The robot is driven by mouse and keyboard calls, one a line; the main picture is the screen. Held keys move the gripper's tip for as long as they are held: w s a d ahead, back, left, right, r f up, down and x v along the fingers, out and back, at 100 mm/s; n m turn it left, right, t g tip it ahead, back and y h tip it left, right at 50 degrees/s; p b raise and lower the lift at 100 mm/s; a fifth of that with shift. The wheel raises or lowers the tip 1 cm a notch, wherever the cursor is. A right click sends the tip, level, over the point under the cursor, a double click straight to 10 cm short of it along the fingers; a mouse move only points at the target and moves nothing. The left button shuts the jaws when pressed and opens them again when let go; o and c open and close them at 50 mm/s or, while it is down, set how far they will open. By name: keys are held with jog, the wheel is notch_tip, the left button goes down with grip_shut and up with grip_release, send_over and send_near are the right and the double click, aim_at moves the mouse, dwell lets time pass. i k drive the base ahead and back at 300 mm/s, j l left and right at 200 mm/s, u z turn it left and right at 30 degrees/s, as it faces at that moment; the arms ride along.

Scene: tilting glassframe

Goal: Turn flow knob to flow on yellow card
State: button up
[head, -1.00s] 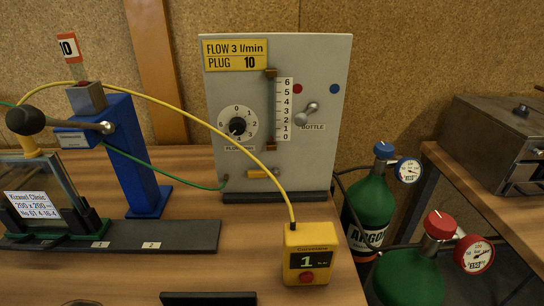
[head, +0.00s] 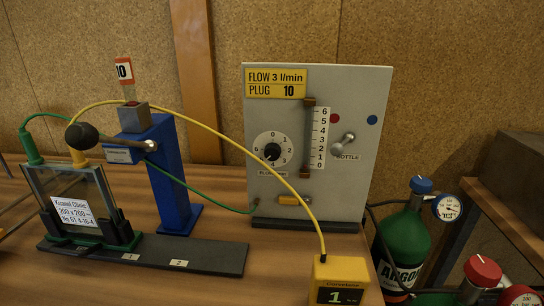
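The yellow card (head: 275,82) at the top left of the grey panel (head: 376,101) reads FLOW 3 l/min, PLUG 10. The black flow knob (head: 272,151) sits in the middle of a round white dial on the panel's left side. The dial has 0 at the top; its pointer setting is too small to read surely. Right of the dial is a vertical flow tube (head: 307,135) with a scale (head: 320,138) from 0 to 6. My gripper is not in view, and nothing touches the knob.
A lever (head: 342,144) marked BOTTLE sits on the panel's right. A yellow box (head: 340,273) with a cable stands in front. A blue post (head: 168,180) and a glass frame (head: 75,205) stand left.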

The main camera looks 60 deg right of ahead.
aim_at(273, 151)
jog(key=k+j+z, duration=0.15)
jog(key=z, duration=0.2)
jog(key=k+z, duration=0.5)
jog(key=z, duration=0.25)
